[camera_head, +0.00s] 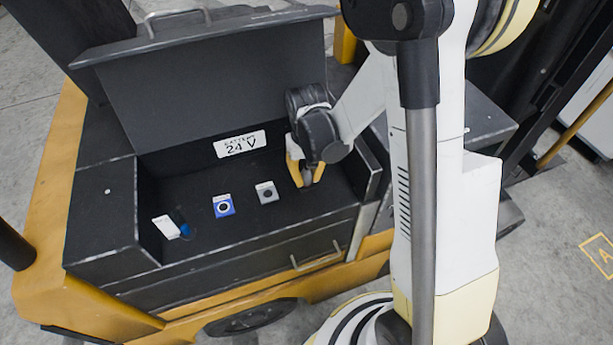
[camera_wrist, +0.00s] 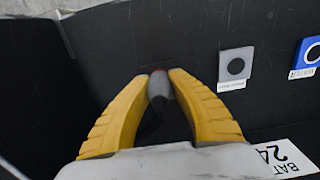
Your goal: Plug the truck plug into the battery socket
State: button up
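My gripper (camera_head: 305,172) is at the right end of the open battery box, low over its floor. Its yellow fingers also show in the wrist view (camera_wrist: 164,80), closed around a grey plug-like piece (camera_wrist: 162,92) with a reddish end. The piece's lower end is hard to see. A blue square socket (camera_head: 223,206) with a dark round hole sits mid-box; it also shows in the wrist view (camera_wrist: 307,53). A grey square socket (camera_head: 267,193) sits between it and my gripper; it also shows in the wrist view (camera_wrist: 236,66). Their small labels are too blurred to read.
The raised dark lid (camera_head: 210,90) stands behind the box. A "24 V" label (camera_head: 240,144) is on the back side. A white tag (camera_head: 165,227) with a blue piece (camera_head: 185,230) lies at the left end. The box's front wall (camera_head: 240,252) and right wall bound the space.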

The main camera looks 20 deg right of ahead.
jog(key=o, duration=0.4)
jog(key=shift+c, duration=0.2)
notch_tip(320, 180, up, 12)
jog(key=shift+r, duration=0.1)
dwell(0.5)
